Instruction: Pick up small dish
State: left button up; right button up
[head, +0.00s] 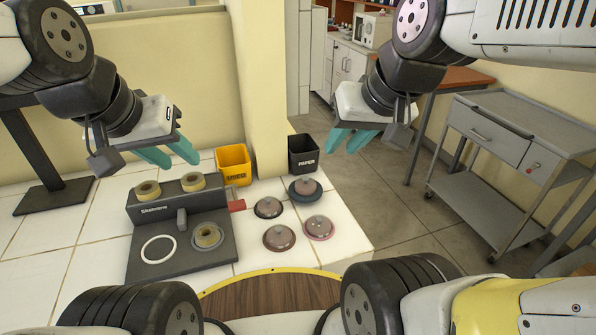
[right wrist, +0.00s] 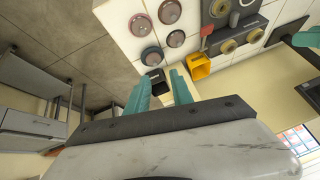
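Several round lidded dishes stand on the white tiled table. A small dark-rimmed dish (head: 268,207) is nearest the black device and also shows in the right wrist view (right wrist: 176,39). A blue-grey-rimmed dish (head: 305,189) is behind it to the right. Two reddish dishes, one at the front (head: 279,237) and one at the right (head: 319,227), sit closer to me. Which one is meant by the small dish I cannot tell. My left gripper (head: 170,156) is open and empty above the table's back left. My right gripper (head: 349,141) is open and empty, right of and above the dishes.
A black device (head: 190,250) with tan rings stands left of the dishes. A yellow bin (head: 234,165) and a black PAPER bin (head: 303,153) stand behind, beside a pillar (head: 262,90). A grey cart (head: 515,140) is at right. A round wooden surface (head: 270,297) is in front.

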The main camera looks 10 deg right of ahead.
jog(key=o, duration=1.1)
jog(key=shift+m+g, duration=0.4)
jog(key=shift+g, duration=0.5)
jog(key=w, duration=0.2)
jog(key=w+f, duration=0.1)
jog(key=w, duration=0.3)
jog(key=shift+w+a+f, duration=0.15)
jog(key=shift+w+f, duration=0.1)
jog(key=shift+f, duration=0.1)
jog(key=shift+o, duration=0.5)
jog(key=shift+m+g, duration=0.3)
jog(key=shift+g, duration=0.3)
jog(key=w+f, duration=0.2)
jog(key=w, duration=0.3)
jog(key=shift+a+f, duration=0.25)
jog(key=shift+f, duration=0.15)
jog(key=m+g+h, duration=0.1)
jog(key=g+h, duration=0.1)
jog(key=g, duration=0.1)
send_over(306, 179)
jog(key=f, duration=1.3)
jog(key=shift+s+d+f, duration=0.1)
jog(key=shift+d+f, duration=0.15)
jog(key=shift+a+f, duration=0.15)
jog(key=shift+f, duration=1.85)
jog(key=shift+a+f, duration=0.15)
jog(key=shift+f, duration=1.8)
